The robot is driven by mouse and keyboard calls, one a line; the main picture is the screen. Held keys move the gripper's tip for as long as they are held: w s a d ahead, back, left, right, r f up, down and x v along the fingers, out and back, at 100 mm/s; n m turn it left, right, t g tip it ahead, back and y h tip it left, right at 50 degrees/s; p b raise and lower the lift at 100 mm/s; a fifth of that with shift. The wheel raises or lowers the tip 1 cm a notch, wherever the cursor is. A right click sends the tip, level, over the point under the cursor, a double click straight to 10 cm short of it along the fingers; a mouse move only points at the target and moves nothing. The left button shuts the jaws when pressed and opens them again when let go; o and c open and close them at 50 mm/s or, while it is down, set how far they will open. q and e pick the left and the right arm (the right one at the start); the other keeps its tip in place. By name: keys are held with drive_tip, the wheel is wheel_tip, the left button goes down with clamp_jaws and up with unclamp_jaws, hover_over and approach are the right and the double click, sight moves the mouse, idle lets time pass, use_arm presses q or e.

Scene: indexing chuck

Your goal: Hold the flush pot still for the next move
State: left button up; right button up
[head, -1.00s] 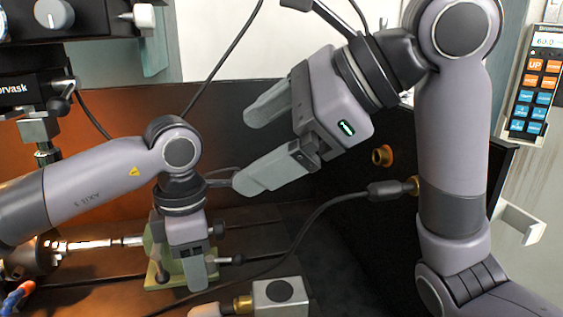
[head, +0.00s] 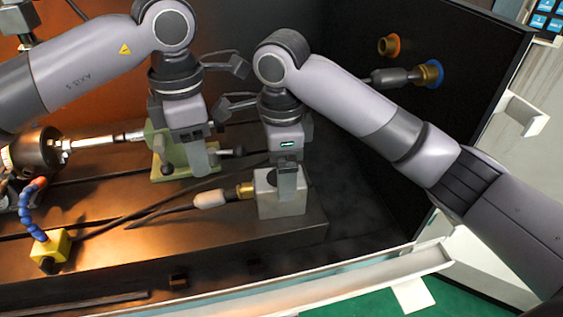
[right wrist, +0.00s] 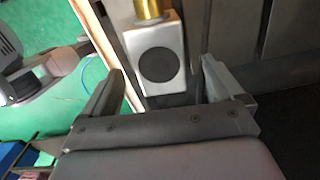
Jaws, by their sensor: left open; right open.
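The flush pot (head: 268,200) appears to be the silver block with a brass fitting on the machine bed's right end. My right gripper (head: 288,183) points down over it, with one finger in front of its face. In the right wrist view, the flush pot (right wrist: 155,83) shows its dark round top between the open fingers (right wrist: 162,75), with a gap on each side. Contact cannot be seen. My left gripper (head: 190,168) is open at the green tailstock (head: 165,150). Its far finger is mostly hidden.
A yellow block with a blue nozzle (head: 50,248) stands at the left front. A pale rail (head: 350,270) edges the front.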

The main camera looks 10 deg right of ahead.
sight(269, 206)
drive_tip(key=shift+f, duration=3.4)
drive_tip(key=c, duration=1.2)
drive_tip(key=shift+o, duration=0.2)
drive_tip(key=shift+f, duration=0.1)
